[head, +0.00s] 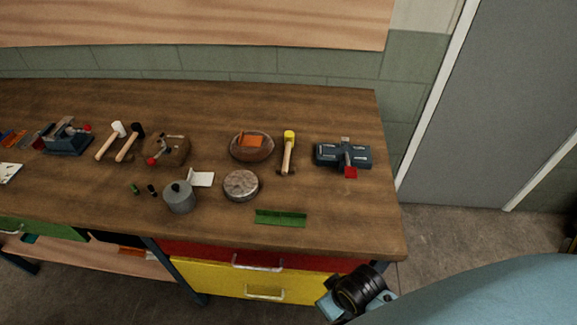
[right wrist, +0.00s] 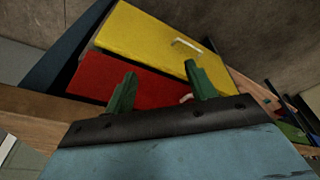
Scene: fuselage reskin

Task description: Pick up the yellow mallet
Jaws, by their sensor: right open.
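The yellow mallet (head: 289,138) lies on the wooden workbench (head: 330,215), right of the middle in the head view. My right arm comes in at the lower right of the head view, in front of the bench edge and well away from the mallet. In the right wrist view my right gripper (right wrist: 161,88) shows two green fingers spread apart with nothing between them. Drawer fronts show beyond the fingers. My left gripper is in neither view.
A round dish with an orange item (head: 251,146) is left of the mallet, and a blue vise (head: 343,155) is right. A round disc (head: 241,186), a green angle piece (head: 281,218) and a grey pot (head: 179,197) lie nearer. Yellow (head: 230,283) and red drawers sit below.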

